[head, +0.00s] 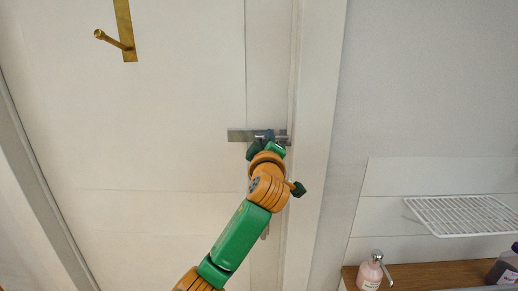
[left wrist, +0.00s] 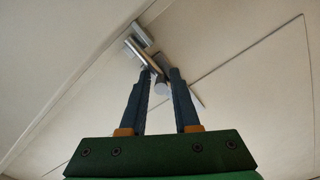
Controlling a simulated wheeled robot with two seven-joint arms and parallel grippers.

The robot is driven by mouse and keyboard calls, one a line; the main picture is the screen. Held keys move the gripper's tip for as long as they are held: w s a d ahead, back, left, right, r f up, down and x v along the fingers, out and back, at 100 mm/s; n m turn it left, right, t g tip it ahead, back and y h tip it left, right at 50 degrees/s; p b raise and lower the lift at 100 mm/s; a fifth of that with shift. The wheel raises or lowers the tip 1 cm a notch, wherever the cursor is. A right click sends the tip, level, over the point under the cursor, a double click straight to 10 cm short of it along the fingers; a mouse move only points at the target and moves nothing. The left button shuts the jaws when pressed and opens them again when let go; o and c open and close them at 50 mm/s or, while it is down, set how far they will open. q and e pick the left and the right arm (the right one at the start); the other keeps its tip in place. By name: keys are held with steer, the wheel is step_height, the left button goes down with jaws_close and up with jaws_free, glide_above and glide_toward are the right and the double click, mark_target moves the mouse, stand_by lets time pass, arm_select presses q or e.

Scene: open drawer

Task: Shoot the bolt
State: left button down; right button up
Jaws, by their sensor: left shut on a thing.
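The bolt (head: 237,135) is a silver metal slide bolt, lying level across the pale door near its right edge. In the left wrist view its rod (left wrist: 142,55) runs toward a small metal keep (left wrist: 139,32) at the frame side. A round knob (left wrist: 159,87) stands out from the rod. My left gripper (head: 265,143) is at the bolt, and its two dark fingers (left wrist: 160,76) are on either side of the knob, shut on it. The gripper hides much of the bolt in the head view. I cannot tell how far the rod enters the keep. My right gripper is not in view.
A brass handle (head: 113,40) sticks out from the door at the upper left. The door frame (head: 312,140) rises right of the bolt. At the lower right are a white wire rack (head: 465,214), a pink soap bottle (head: 370,274) and a wooden shelf (head: 420,274).

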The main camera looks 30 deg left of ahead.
arm_select(q)
steer(key=c, duration=0.9)
jaws_free()
steer(key=shift+d, duration=0.1)
steer(key=shift+o, duration=0.2)
steer(key=shift+w+d, duration=0.1)
steer(key=shift+w, duration=0.05)
steer(key=shift+f, duration=0.1)
steer(key=b+v, duration=0.3)
steer(key=v, duration=0.4)
steer(key=shift+b, duration=0.3)
